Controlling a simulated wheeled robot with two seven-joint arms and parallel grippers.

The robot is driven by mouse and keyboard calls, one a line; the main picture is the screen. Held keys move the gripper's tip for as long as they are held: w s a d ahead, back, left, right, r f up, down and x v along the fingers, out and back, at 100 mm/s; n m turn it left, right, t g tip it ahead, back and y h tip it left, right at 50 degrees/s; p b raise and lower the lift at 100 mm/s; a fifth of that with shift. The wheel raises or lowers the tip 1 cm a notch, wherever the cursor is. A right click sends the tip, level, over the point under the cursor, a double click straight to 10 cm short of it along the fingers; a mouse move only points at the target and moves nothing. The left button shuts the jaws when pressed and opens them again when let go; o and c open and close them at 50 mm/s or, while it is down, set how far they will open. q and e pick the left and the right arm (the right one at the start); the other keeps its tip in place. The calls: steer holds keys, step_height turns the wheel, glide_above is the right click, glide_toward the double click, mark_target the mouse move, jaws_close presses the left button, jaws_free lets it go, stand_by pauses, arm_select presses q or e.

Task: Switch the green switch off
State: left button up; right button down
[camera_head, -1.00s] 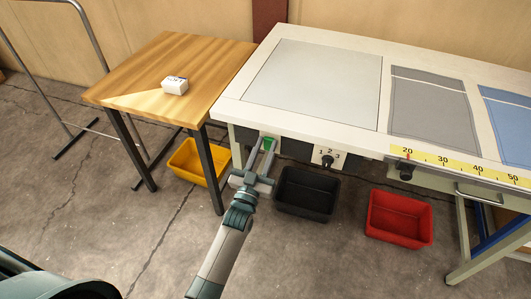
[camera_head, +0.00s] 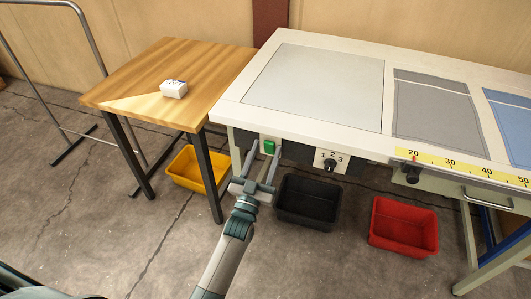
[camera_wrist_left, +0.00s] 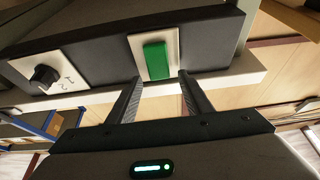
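The green switch (camera_head: 268,147) sits on a pale plate on the dark front panel under the long table's left end. It also shows upright and whole in the left wrist view (camera_wrist_left: 156,60). My left gripper (camera_head: 265,153) is just in front of it, with its fingers apart and nothing between them. In the left wrist view the fingertips (camera_wrist_left: 159,78) lie to either side of the switch's lower end. I cannot tell whether they touch the panel. My right gripper is not in view.
A dial numbered 1 to 3 (camera_head: 331,161) is right of the switch, and it shows in the wrist view (camera_wrist_left: 45,76). A wooden table (camera_head: 185,65) with a white box (camera_head: 173,90) stands left. Yellow (camera_head: 190,175), black (camera_head: 306,210) and red (camera_head: 403,238) bins are on the floor.

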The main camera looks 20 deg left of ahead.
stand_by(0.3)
arm_select(q)
steer(key=shift+s+f, duration=0.25)
steer(key=shift+s, duration=0.3)
steer(key=b+v, duration=0.2)
steer(key=v, duration=1.4)
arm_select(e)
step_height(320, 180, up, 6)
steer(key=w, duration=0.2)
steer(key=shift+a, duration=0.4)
arm_select(q)
steer(key=shift+s, duration=0.1)
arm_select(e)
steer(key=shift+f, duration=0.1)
